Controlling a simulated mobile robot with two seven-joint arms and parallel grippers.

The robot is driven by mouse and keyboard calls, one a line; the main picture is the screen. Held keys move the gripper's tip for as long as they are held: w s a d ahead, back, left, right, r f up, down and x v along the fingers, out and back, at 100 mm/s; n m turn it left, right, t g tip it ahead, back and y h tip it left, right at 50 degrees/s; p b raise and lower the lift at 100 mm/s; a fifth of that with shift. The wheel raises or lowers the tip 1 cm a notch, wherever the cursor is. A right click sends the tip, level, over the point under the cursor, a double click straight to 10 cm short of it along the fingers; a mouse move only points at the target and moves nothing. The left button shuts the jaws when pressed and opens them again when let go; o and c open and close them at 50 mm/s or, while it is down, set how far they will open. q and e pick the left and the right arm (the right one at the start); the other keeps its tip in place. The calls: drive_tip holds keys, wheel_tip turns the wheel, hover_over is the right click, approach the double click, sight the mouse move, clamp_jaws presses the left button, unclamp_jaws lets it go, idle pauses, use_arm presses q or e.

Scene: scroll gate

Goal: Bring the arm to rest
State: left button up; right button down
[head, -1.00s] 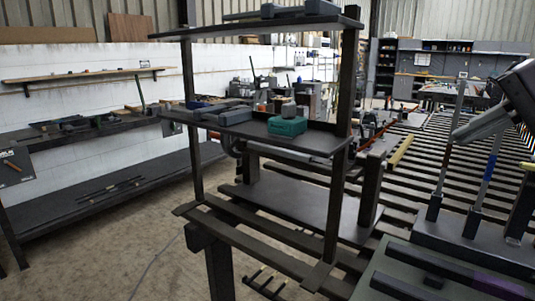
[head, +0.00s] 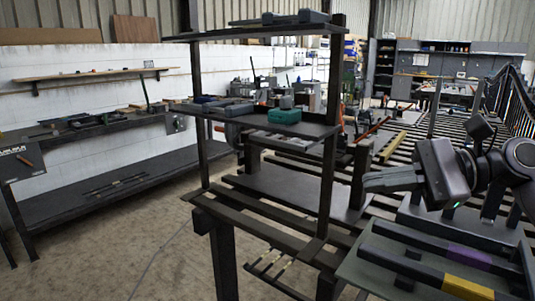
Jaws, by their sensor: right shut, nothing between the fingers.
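My right gripper (head: 368,182) comes in from the right side of the head view. Its grey fingers are shut and empty, pointing left. It is above and behind a dark, low rack (head: 375,262) at the lower right, apart from it. Two dark bars lie across the rack. One has a purple band (head: 468,258) and the other a yellow band (head: 467,288). My left gripper is not in view.
A dark shelf unit (head: 327,170) stands in the middle, with a green case (head: 284,116) on its middle shelf. A slatted platform stretches behind my arm. A workbench (head: 80,132) runs along the left wall.

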wheel_tip(320, 180, down, 24)
drive_tip(key=s+n+t+h, duration=0.1)
drive_tip(key=n+t+h, duration=0.5)
drive_tip(key=n+t, duration=1.8)
drive_tip(key=s+d+f+m+g+h, duration=0.1)
drive_tip(key=s+f+m+g+h, duration=0.2)
drive_tip(key=s+f+g, duration=0.5)
drive_tip(key=s+d+f+m+g+h, duration=0.2)
drive_tip(key=s+f+m+g+h, duration=0.2)
drive_tip(key=f, duration=1.1)
drive_tip(key=s+m+g, duration=0.2)
drive_tip(key=s+g, duration=0.2)
drive_tip(key=s, duration=0.2)
drive_tip(key=shift+s+m+g, duration=0.25)
drive_tip(key=shift+m+g, duration=0.05)
drive_tip(key=shift+d, duration=0.1)
